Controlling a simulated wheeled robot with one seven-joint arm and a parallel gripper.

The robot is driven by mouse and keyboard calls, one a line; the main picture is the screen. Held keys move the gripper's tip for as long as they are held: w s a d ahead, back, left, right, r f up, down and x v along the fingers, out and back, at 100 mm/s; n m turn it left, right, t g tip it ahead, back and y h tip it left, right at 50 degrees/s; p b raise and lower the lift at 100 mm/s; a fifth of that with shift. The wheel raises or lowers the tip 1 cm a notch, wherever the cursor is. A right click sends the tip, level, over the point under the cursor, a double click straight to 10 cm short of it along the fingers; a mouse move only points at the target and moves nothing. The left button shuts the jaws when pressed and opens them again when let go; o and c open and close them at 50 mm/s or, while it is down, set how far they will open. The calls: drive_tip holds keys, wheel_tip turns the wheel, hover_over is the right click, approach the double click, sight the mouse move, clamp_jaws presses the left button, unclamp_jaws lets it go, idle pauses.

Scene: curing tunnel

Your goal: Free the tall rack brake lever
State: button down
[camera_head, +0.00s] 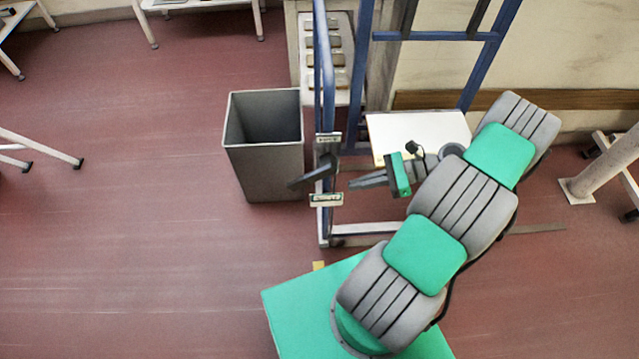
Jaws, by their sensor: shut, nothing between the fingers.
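The tall rack (318,75) is a blue upright frame with a pale base rail, right of the picture's middle. Its brake lever (314,174) is a dark handle on the front post, slanting down to the left. My gripper (352,184) is at the end of my grey and green arm, just right of the lever and post. Its dark fingers point left at about the lever's height in the picture. They are shut and empty, and appear apart from the lever.
A grey open bin (264,150) stands close to the left of the rack. A white board or shelf (400,130) lies behind my gripper. A stand with several pale pads (338,60) is at the back. White table legs (40,145) stand far left. The red floor at left is clear.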

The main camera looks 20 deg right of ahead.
drive_tip(key=w+a, duration=0.3)
drive_tip(key=a, duration=0.8)
drive_tip(key=shift+w, duration=0.2)
